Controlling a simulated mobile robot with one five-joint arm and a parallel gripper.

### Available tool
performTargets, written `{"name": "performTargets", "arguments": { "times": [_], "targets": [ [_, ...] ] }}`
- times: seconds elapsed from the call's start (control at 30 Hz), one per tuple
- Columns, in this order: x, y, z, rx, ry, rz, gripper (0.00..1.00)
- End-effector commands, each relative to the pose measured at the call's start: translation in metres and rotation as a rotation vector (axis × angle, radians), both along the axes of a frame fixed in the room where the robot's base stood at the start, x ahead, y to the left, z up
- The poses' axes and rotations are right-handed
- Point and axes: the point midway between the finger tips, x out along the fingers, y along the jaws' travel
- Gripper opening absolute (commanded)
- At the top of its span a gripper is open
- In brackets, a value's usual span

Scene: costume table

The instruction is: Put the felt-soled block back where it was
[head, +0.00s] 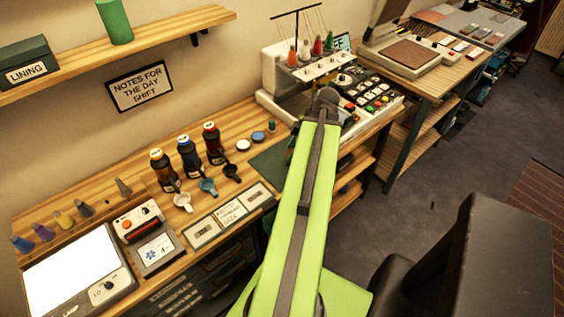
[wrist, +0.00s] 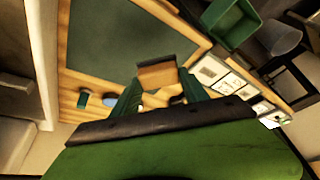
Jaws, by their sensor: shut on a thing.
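In the wrist view, a small wooden block (wrist: 157,77) with a dark strip along its upper edge sits between the green fingers of my gripper (wrist: 158,88). My gripper is shut on it. The block shows against a dark green mat (wrist: 115,35) on the wooden tabletop; the gap between block and mat is hard to tell. In the head view, my green arm reaches over the right part of the table and hides the gripper and block. Part of the green mat (head: 267,162) shows left of the arm.
A sewing machine (head: 292,68) stands behind the arm. A light panel (head: 70,275) is at the front left. The wrist view shows a green bin (wrist: 230,22) at upper right.

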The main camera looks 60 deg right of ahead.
Motion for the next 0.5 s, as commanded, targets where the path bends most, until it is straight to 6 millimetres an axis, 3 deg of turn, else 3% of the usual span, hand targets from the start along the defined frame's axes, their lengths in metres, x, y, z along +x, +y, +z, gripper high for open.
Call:
{"name": "performTargets", "arguments": {
  "times": [0.03,0.2,0.5],
  "targets": [
    [0.015,-0.004,-0.017,-0.001,0.0,0.005,0.14],
    [0.047,-0.009,-0.033,0.0,0.0,0.002,0.14],
    [0.055,-0.009,-0.041,0.0,0.0,0.0,0.14]
  ]
}}
